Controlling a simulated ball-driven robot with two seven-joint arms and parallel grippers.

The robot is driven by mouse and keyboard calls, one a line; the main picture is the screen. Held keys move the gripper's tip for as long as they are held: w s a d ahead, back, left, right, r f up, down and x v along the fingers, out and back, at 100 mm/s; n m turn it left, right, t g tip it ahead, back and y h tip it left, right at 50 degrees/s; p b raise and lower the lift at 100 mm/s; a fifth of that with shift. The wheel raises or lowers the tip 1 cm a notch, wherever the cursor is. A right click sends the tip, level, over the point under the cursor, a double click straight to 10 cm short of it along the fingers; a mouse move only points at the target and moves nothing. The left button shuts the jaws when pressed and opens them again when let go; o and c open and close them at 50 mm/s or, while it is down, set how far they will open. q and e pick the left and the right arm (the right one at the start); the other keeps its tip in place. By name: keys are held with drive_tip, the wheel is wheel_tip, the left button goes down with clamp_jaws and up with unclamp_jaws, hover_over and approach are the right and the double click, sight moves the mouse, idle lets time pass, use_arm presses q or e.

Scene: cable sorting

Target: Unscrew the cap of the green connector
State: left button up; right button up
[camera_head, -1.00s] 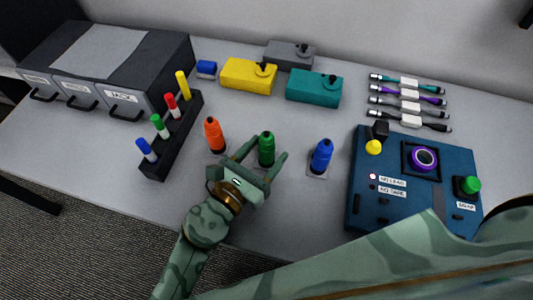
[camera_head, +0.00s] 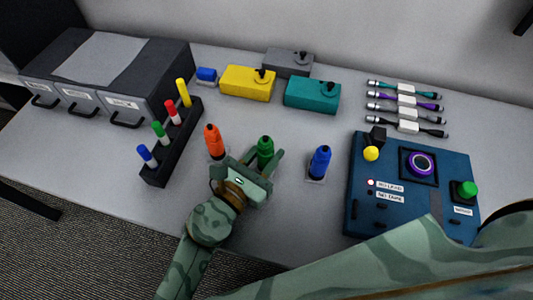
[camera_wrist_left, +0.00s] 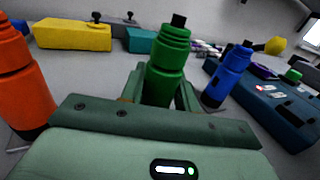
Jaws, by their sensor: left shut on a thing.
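The green connector (camera_head: 265,150) stands upright on the table, between an orange connector (camera_head: 213,141) and a blue connector (camera_head: 320,162). Its ringed upper part and dark tip show in the left wrist view (camera_wrist_left: 168,62). My left gripper (camera_head: 264,162) is shut on the green connector, with one finger on either side of its lower part. The fingers and the gripper body hide the connector's base. My right gripper is not in view; a large camouflage-patterned part of mine crosses the bottom right of the head view.
A black rack (camera_head: 153,173) of coloured markers stands left, by a drawer unit (camera_head: 110,75). A yellow box (camera_head: 247,83), a teal box (camera_head: 312,95) and a grey box (camera_head: 287,63) stand behind. A blue control panel (camera_head: 360,208) and several cables (camera_head: 407,100) lie right.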

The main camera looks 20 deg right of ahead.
sight(261, 151)
use_arm(q)
wheel_tip(261, 151, up, 4)
drive_tip(key=p, duration=0.3)
drive_tip(key=shift+f, duration=0.1)
drive_tip(key=s+r+p, duration=0.8)
drive_tip(key=s+p, duration=0.2)
drive_tip(key=s, duration=0.4)
drive_tip(key=shift+r, duration=0.3)
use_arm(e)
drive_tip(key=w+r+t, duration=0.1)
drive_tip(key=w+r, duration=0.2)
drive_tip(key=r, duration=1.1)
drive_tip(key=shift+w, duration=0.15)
use_arm(q)
drive_tip(key=o, duration=0.3)
clamp_jaws()
drive_tip(key=shift+a, duration=0.1)
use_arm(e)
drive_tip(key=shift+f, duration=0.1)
